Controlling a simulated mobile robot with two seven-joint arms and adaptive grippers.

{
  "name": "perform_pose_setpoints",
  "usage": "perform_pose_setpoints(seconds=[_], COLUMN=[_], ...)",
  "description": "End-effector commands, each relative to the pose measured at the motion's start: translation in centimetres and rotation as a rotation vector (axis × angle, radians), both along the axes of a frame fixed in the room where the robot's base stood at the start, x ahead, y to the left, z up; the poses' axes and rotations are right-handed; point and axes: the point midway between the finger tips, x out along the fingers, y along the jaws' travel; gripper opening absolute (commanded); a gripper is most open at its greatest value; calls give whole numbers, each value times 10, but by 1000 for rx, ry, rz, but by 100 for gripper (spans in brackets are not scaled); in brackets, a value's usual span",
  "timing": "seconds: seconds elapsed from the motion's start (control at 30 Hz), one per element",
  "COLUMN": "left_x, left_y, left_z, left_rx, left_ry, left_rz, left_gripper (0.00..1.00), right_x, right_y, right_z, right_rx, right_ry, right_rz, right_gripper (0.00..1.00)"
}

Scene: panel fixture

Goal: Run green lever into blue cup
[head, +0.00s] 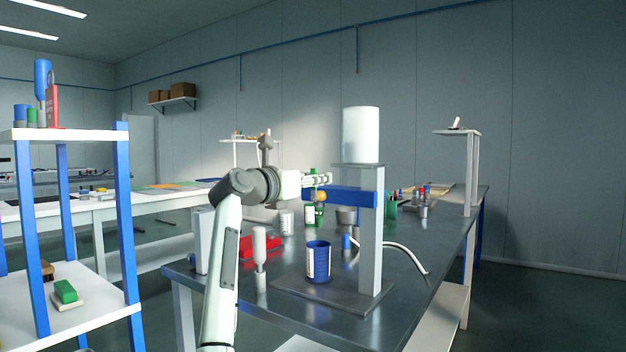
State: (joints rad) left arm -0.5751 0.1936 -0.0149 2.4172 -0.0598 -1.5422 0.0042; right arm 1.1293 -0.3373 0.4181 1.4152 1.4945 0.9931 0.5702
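A stand on the dark table holds a white tank (361,135) on a grey post (371,240). A blue bar (352,197) reaches left from the post, with a small yellow piece near its left end. The blue cup (318,262) stands upright on the base plate, below the bar's end.
A red box (261,247), a white bottle (260,245) and a green labelled container (314,216) stand around the stand. A pale curved hose or handle (408,253) lies to its right. A blue-legged shelf (128,220) is at left. The table's front right is clear.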

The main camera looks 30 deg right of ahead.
Motion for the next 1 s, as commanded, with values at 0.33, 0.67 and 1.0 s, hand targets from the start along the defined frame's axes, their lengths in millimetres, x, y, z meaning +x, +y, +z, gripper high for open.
perform_pose_setpoints(seconds=[0.33,0.67,1.0], left_x=[1,1,0], left_y=[0,0,0], left_z=[0,0,0], left_rx=[-1,-1,0], left_ry=[-3,-2,-1], left_rz=[1,1,1], left_gripper=[55,55,55], right_x=[-11,-37,-46], right_y=[27,89,111], right_z=[0,0,0], right_rx=[2,-2,0], right_ry=[-1,0,0], right_rz=[3,0,0], right_gripper=[34,34,34])
